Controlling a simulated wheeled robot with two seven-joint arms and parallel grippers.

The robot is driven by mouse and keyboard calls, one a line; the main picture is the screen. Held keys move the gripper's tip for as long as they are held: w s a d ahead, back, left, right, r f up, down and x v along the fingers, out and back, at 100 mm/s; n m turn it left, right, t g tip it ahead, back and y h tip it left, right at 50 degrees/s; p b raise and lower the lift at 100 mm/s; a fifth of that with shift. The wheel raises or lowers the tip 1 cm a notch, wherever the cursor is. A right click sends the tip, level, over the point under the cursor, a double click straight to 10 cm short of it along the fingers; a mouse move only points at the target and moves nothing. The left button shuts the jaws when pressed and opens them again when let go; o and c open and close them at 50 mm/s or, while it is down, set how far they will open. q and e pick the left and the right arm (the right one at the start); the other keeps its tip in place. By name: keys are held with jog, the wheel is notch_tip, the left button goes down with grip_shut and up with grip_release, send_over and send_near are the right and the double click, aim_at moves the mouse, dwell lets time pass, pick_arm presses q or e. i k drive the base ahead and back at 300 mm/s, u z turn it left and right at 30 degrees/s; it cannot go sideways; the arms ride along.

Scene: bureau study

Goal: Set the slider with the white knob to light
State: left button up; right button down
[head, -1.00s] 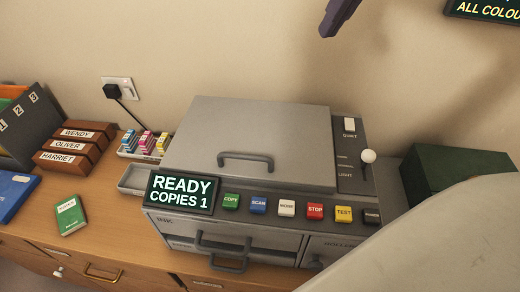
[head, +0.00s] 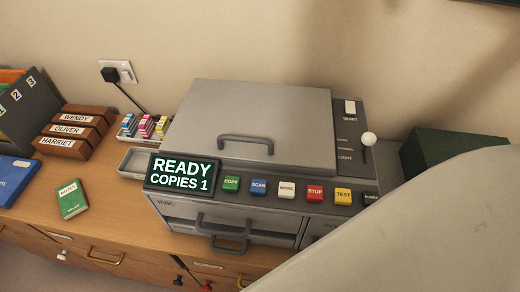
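The slider's white knob (head: 369,138) stands on a dark stem at the right of the copier, on a dark side panel (head: 346,133). The stem's foot is close to the lowest label, which reads LIGHT; the labels above it are too small to read surely. A white switch (head: 350,107) marked QUIET is at the panel's top. Neither gripper shows. A large pale link of my arm fills the lower right and hides the copier's front right corner.
The grey copier (head: 250,115) has a closed lid with a handle. Its display (head: 183,172) reads READY COPIES 1, beside a row of coloured buttons. A dark green box (head: 440,148) stands right of the slider. Binders, books and an ink tray (head: 133,160) lie left.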

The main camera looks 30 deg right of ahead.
aim_at(368, 139)
jog(key=k, duration=1.5)
